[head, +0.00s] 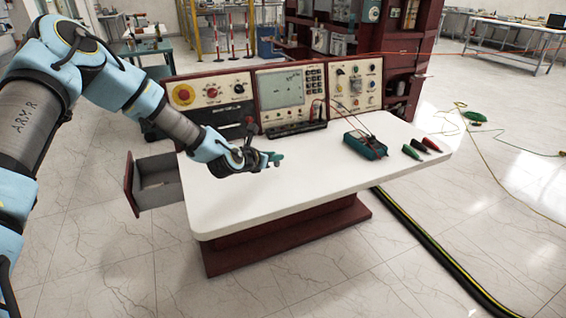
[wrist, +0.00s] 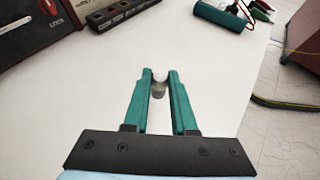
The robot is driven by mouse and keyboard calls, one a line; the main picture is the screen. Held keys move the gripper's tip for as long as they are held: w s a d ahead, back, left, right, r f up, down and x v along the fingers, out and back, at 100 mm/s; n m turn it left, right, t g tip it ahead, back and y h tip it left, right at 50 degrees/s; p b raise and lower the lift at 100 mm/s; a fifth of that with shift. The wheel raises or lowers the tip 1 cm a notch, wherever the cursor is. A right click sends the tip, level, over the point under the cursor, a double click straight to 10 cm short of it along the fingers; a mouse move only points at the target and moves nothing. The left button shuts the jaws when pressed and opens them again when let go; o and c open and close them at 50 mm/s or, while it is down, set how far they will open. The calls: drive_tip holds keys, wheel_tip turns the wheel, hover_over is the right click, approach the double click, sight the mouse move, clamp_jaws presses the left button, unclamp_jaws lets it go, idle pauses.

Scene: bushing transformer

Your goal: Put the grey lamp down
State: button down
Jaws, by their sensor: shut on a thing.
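My gripper (head: 274,159) is over the white tabletop (head: 330,185) of the test bench, left of its middle. In the wrist view my gripper (wrist: 160,76) has its two green fingers closed on the small grey lamp (wrist: 158,90). The lamp has a pale top and a grey lower part and sits between the fingertips. In the head view the lamp is too small to make out at the fingertips. I cannot tell whether it touches the tabletop.
A control panel (head: 280,90) rises along the back. An open drawer (head: 155,183) juts out at the left. The front tabletop is clear.

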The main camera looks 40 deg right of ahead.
drive_tip(key=shift+f+p, duration=0.3)
drive_tip(key=shift+f, duration=2.15)
drive_tip(key=c, duration=0.7)
unclamp_jaws()
drive_tip(key=shift+r+p, duration=0.3)
drive_tip(key=b+v, duration=0.2)
drive_tip(key=v, duration=1)
drive_tip(key=shift+f+b, duration=0.15)
drive_tip(key=shift+b, duration=0.2)
